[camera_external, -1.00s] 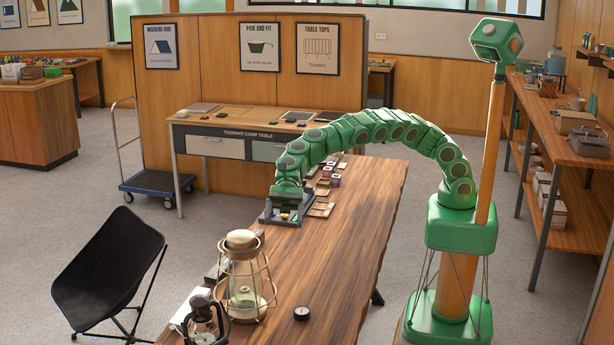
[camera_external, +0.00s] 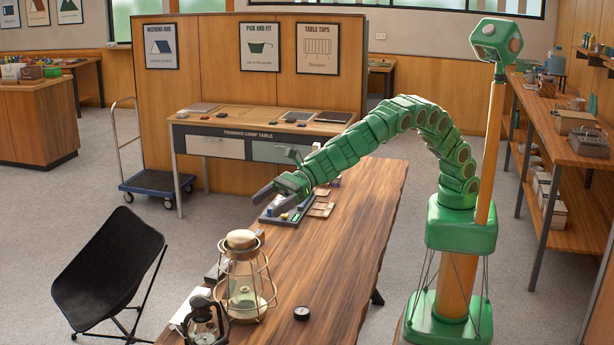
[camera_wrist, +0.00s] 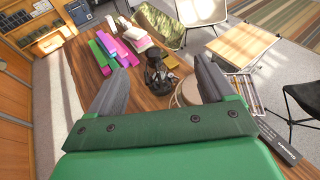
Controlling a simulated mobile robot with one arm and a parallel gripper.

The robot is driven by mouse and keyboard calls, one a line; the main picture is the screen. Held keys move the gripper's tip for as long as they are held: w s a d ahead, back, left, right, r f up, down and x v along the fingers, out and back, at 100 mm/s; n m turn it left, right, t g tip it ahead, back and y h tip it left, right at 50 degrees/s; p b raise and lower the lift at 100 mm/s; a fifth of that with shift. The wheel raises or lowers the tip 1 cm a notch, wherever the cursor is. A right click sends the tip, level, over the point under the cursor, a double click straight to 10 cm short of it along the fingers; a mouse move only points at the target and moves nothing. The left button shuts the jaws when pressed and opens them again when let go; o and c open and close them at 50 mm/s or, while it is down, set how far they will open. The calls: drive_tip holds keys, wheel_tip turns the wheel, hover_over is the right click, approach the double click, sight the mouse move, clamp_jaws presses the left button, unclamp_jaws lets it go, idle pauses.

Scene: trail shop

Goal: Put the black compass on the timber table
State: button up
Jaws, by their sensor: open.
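A small round black thing with a pale face (camera_external: 301,313), which looks like the black compass, lies flat on the long timber table (camera_external: 345,235), right of the brass lantern. My gripper (camera_external: 264,204) is open over the far left edge of that table, with its fingers pointing left, just above a dark tray (camera_external: 270,220) of small items. It is well apart from the round black thing. In the wrist view my gripper (camera_wrist: 158,88) shows its two grey fingers spread, with nothing held between them. I cannot make out the compass in the wrist view.
The brass lantern (camera_external: 243,280) and a black lantern (camera_external: 205,322) stand at the near left of the timber table; the black one also shows in the wrist view (camera_wrist: 157,72). The table's middle is clear. A camp table (camera_external: 255,125) stands behind, a black chair (camera_external: 110,265) at left.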

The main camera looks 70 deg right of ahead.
drive_tip(key=s+d+f+m+g+h, duration=0.1)
drive_tip(key=s+d+f+m+h, duration=0.15)
drive_tip(key=s+f, duration=0.35)
drive_tip(key=s+d+f+m+h, duration=0.1)
drive_tip(key=s+d+f+h, duration=0.3)
drive_tip(key=s+f, duration=0.15)
approach(303, 310)
drive_tip(key=shift+w+d+n, duration=0.1)
drive_tip(key=shift+w+n, duration=0.15)
drive_tip(key=shift+w, duration=0.45)
drive_tip(key=shift+f, duration=0.5)
drive_tip(key=shift+a+x, duration=0.2)
drive_tip(key=shift+x, duration=1.1)
drive_tip(key=shift+s+a+x, duration=0.15)
drive_tip(key=shift+x, duration=1.05)
drive_tip(key=shift+s+a+x, duration=0.1)
drive_tip(key=shift+a+x, duration=0.05)
drive_tip(key=shift+x, duration=1.05)
drive_tip(key=c, duration=1.2)
